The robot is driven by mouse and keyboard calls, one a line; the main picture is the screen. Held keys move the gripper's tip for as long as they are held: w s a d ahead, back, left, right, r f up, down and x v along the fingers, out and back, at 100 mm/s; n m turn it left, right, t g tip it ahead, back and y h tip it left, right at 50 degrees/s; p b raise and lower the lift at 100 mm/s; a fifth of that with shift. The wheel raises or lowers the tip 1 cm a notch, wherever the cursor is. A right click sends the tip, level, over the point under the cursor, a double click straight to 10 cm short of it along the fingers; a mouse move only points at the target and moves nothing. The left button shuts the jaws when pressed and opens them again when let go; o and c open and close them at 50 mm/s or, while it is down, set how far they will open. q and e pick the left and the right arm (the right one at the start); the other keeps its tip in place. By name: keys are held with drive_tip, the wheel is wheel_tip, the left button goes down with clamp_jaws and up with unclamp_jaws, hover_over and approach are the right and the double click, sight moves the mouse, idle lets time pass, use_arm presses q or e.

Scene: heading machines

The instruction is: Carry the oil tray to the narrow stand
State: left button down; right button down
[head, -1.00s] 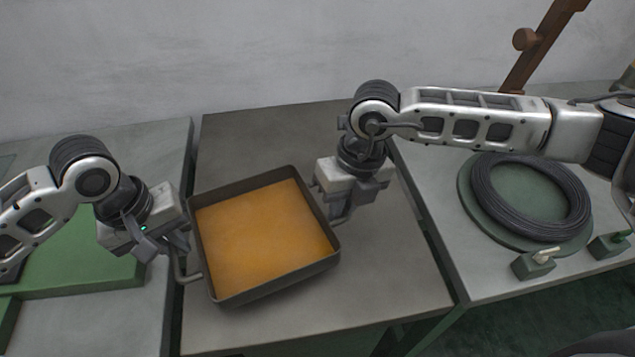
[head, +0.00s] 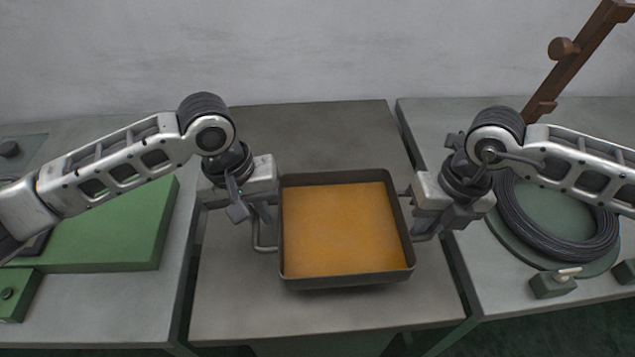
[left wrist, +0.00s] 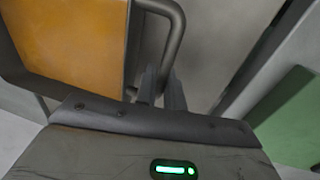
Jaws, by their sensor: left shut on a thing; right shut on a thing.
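The oil tray (head: 345,283) is a dark square pan filled with orange-brown oil, in the middle of the head view. It looks about level, over the middle table; I cannot tell how far it is above the surface. My left gripper (head: 262,215) is shut on the looped handle at the tray's left side. My right gripper (head: 415,215) is shut at the tray's right side, its handle mostly hidden by the gripper. In the left wrist view the tray's handle (left wrist: 178,30) runs to the fingers, with the oil beside it. I cannot tell which surface is the narrow stand.
The grey middle table (head: 320,120) has bare room around the tray. The left table holds a green block (head: 120,235). The right table holds a coil of dark wire (head: 555,245) on a green disc and a small block with a lever (head: 553,285). A brown wooden post (head: 580,60) leans behind.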

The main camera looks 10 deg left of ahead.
sight(267, 239)
use_arm(q)
drive_tip(key=shift+a+f, duration=0.1)
drive_tip(key=shift+f, duration=0.05)
use_arm(e)
drive_tip(key=shift+d+f, duration=0.15)
